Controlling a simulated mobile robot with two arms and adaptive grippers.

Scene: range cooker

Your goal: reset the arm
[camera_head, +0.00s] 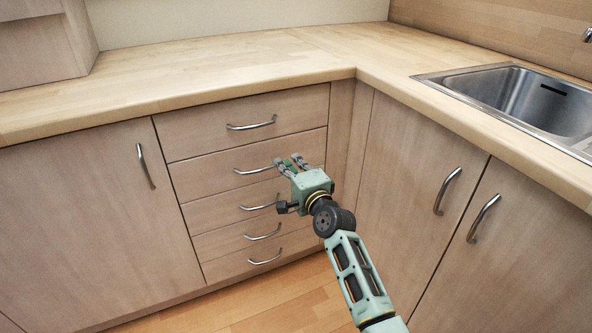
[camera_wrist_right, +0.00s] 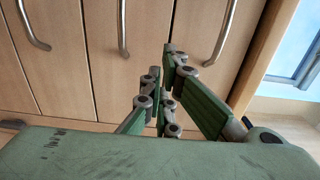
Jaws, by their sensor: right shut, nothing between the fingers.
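My right arm (camera_head: 358,275) reaches up from the bottom of the head view. My right gripper (camera_head: 290,162) is in front of the drawer stack, over the second and third drawers from the top. Its fingers are shut with nothing between them. In the right wrist view the green fingers (camera_wrist_right: 167,75) point toward the wooden fronts and metal handles. I cannot tell the exact gap to the fronts. My left gripper is not in view.
A stack of several drawers (camera_head: 210,147) with curved handles is closed. A cupboard door (camera_head: 80,210) is left of it, two doors (camera_head: 420,170) right. The countertop (camera_head: 230,65) is bare, with a sink (camera_head: 520,95) at right. Floor (camera_head: 250,310) shows below.

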